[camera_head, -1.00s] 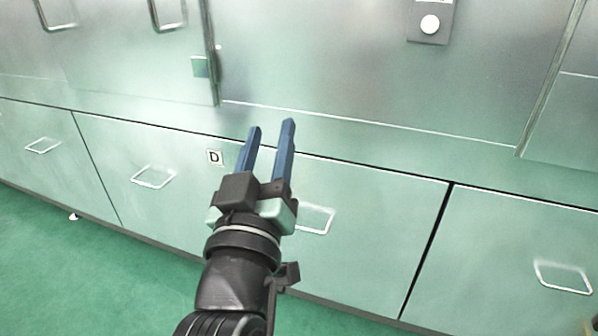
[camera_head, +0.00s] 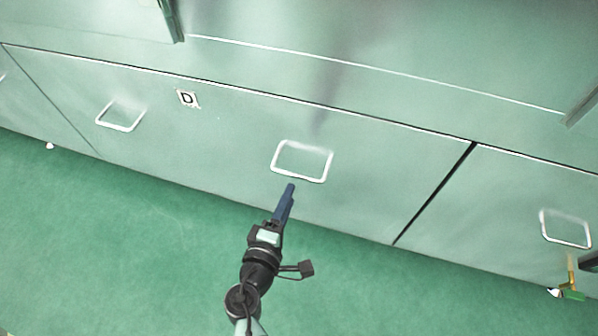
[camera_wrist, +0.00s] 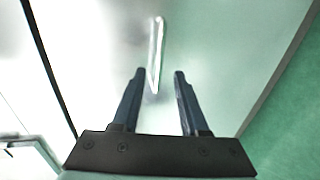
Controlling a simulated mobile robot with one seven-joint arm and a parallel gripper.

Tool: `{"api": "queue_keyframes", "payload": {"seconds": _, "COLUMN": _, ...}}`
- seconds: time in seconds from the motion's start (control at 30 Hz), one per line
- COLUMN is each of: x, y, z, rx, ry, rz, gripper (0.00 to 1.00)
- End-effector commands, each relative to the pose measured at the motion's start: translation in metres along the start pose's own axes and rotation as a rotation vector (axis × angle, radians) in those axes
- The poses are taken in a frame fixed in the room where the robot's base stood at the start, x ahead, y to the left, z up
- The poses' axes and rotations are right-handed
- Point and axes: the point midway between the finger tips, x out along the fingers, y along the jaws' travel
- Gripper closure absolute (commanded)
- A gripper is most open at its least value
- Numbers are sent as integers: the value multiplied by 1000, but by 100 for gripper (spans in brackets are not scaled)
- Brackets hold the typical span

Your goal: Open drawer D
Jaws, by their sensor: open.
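Drawer D (camera_head: 235,140) is a wide pale green metal front, flush with its neighbours, with a "D" label (camera_head: 187,98) at its upper left. It has a left handle (camera_head: 121,117) and a right handle (camera_head: 302,161), both pale wire loops. My gripper (camera_head: 290,187) is just below the right handle's lower edge in the head view, turned so its fingers overlap. In the wrist view my open gripper (camera_wrist: 158,73) has two blue fingers apart, and a handle bar (camera_wrist: 156,60) lies beyond and roughly between their tips. Nothing is between the fingers.
A neighbouring drawer with its own handle (camera_head: 566,228) is at the right, past a dark gap. A small yellow and green object (camera_head: 571,285) is on the floor at the lower right.

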Motion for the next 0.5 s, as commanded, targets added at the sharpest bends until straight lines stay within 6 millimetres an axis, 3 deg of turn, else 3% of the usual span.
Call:
{"api": "queue_keyframes", "payload": {"seconds": 0.2, "x": 47, "y": 0, "z": 0, "rx": 2, "ry": -2, "rz": 3, "gripper": 56}}
{"api": "queue_keyframes", "payload": {"seconds": 0.5, "x": 77, "y": 0, "z": 1, "rx": 2, "ry": -2, "rz": 1, "gripper": 56}}
